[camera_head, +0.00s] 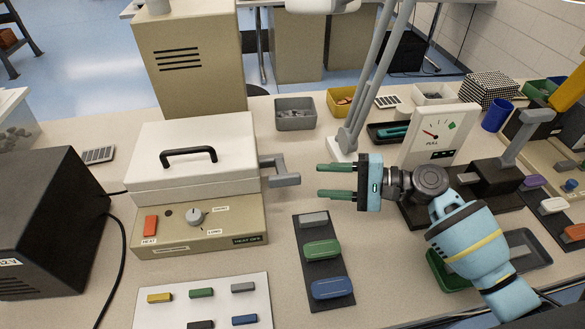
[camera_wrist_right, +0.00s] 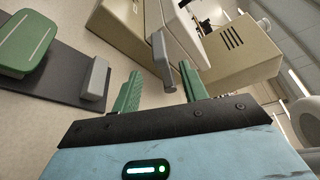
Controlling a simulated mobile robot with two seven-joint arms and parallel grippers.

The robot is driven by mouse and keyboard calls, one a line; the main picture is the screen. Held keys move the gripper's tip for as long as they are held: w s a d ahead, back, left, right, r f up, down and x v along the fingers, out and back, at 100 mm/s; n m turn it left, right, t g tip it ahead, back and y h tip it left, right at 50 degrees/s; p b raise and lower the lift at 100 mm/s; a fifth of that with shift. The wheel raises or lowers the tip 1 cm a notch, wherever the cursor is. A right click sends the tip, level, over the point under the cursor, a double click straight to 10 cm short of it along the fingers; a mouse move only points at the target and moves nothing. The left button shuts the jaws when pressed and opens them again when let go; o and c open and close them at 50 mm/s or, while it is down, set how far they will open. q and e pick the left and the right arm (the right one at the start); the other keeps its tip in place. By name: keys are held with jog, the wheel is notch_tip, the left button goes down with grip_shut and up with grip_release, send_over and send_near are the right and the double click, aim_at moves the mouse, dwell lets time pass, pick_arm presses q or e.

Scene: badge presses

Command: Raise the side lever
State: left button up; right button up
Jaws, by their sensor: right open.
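The side lever (camera_head: 284,179) is a grey bar on an arm at the right side of the beige and white press (camera_head: 195,165), low beside its closed lid. My right gripper (camera_head: 319,181) is open and empty, just right of the lever, with its green fingers pointing left at it. A small gap shows between fingertips and lever. In the right wrist view the lever (camera_wrist_right: 163,62) appears ahead, between the lines of the two fingers (camera_wrist_right: 160,82). My left gripper is not in view.
A dark strip with coloured blocks (camera_head: 319,224) lies below the gripper. A gauge press (camera_head: 440,135) stands behind my right wrist. A black box (camera_head: 45,220) is at left, and a white card with blocks (camera_head: 205,292) lies in front of the press.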

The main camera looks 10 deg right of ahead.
aim_at(299, 181)
jog(key=x, duration=0.7)
jog(key=shift+a+p, duration=0.35)
jog(key=shift+p, duration=0.05)
jog(key=shift+c, duration=0.4)
grip_shut()
